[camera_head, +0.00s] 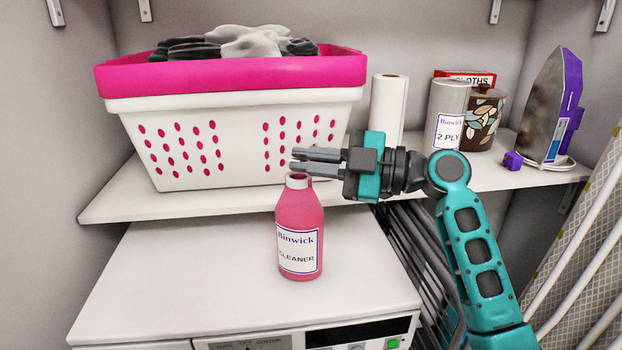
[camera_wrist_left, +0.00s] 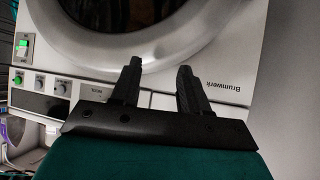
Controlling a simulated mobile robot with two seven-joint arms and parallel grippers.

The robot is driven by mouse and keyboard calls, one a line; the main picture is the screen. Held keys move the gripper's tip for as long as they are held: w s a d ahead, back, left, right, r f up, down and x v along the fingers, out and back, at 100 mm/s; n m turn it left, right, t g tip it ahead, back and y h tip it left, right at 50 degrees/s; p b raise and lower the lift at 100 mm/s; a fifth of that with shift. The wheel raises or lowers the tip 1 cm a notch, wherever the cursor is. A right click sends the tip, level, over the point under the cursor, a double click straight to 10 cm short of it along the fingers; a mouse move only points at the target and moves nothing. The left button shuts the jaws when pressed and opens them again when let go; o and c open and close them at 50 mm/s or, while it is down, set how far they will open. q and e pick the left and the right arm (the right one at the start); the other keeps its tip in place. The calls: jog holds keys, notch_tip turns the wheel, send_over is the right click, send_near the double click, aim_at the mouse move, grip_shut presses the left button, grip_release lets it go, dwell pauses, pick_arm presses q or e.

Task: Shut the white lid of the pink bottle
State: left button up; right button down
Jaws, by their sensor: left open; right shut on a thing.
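The pink bottle (camera_head: 300,230), labelled Binwick Cleaner, stands upright on the white appliance top in the head view. White shows around its neck, part of the white lid (camera_head: 298,183). My right gripper (camera_head: 302,162) reaches in from the right at the bottle's top, its fingers level and pointing left. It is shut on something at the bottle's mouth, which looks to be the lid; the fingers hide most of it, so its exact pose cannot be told. My left gripper (camera_wrist_left: 160,68) shows only in the left wrist view, open and empty before the appliance front.
A white and pink laundry basket (camera_head: 230,140) stands on the shelf behind the bottle. A paper roll (camera_head: 388,105), a tin (camera_head: 445,110), a patterned pot (camera_head: 484,120) and an iron (camera_head: 545,110) stand to the right. The appliance top (camera_head: 190,270) is clear left of the bottle.

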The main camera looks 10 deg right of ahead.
jog(key=f+n+b, duration=0.1)
jog(key=b, duration=0.2)
jog(key=shift+s+a+f+b, duration=0.1)
jog(key=shift+s+b, duration=0.1)
jog(key=shift+b, duration=0.15)
jog(key=shift+f+n+b, duration=0.1)
jog(key=shift+n+b, duration=0.4)
jog(key=shift+b, duration=0.5)
jog(key=shift+s+b, duration=0.1)
jog(key=shift+b, duration=0.25)
pick_arm(q)
jog(key=shift+h, duration=0.3)
jog(key=f, duration=0.1)
jog(key=w+d+f, duration=0.1)
jog(key=f, duration=0.2)
jog(key=shift+w+d+f, duration=0.15)
jog(key=shift+w+f, duration=0.05)
jog(key=shift+f, duration=0.15)
pick_arm(e)
jog(key=shift+n, duration=0.3)
pick_arm(q)
jog(key=shift+s, duration=0.1)
jog(key=shift+s+f, duration=0.1)
jog(key=shift+f, duration=0.05)
pick_arm(e)
jog(key=c, duration=1.3)
grip_release()
jog(key=shift+r, duration=0.2)
